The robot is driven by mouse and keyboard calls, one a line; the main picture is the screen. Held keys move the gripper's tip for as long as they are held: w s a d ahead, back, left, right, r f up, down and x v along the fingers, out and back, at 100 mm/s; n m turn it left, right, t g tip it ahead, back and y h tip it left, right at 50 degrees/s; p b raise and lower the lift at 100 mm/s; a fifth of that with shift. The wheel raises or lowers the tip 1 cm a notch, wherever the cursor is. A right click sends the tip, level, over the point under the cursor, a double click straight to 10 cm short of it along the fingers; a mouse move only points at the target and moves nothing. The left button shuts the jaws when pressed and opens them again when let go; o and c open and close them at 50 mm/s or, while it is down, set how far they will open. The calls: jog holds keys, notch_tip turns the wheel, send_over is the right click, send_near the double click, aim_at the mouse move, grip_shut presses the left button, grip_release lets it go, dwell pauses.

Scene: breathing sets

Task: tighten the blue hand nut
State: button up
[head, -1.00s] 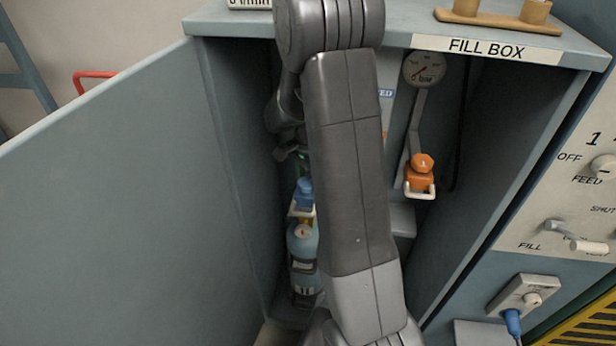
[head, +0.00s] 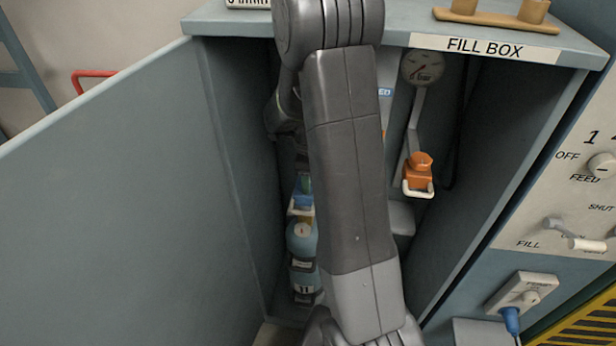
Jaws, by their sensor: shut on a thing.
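The blue hand nut (head: 302,198) sits at the top of a blue cylinder (head: 302,240) inside the fill box, left of my arm. A pale bracket passes just below the nut. My gripper (head: 304,187) is down at the top of the nut, pointing downward, and is shut on it. My forearm covers the right side of the gripper and part of the cylinder. The fingertips are small and partly hidden.
The box's open door (head: 100,190) fills the left. An orange fitting (head: 418,172) sits in a pale holder, below a gauge (head: 422,68). A control panel (head: 560,215) stands to the right. The box walls are close around my arm.

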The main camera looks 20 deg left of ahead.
jog(key=m, duration=0.5)
jog(key=shift+s+m, duration=0.15)
jog(key=shift+m, duration=0.15)
jog(key=shift+a+m, duration=0.1)
jog(key=shift+m, duration=2.1)
jog(key=o, duration=1)
jog(key=shift+s, duration=0.1)
jog(key=shift+c, duration=0.2)
jog(key=shift+r+p, duration=0.3)
jog(key=shift+r, duration=3.45)
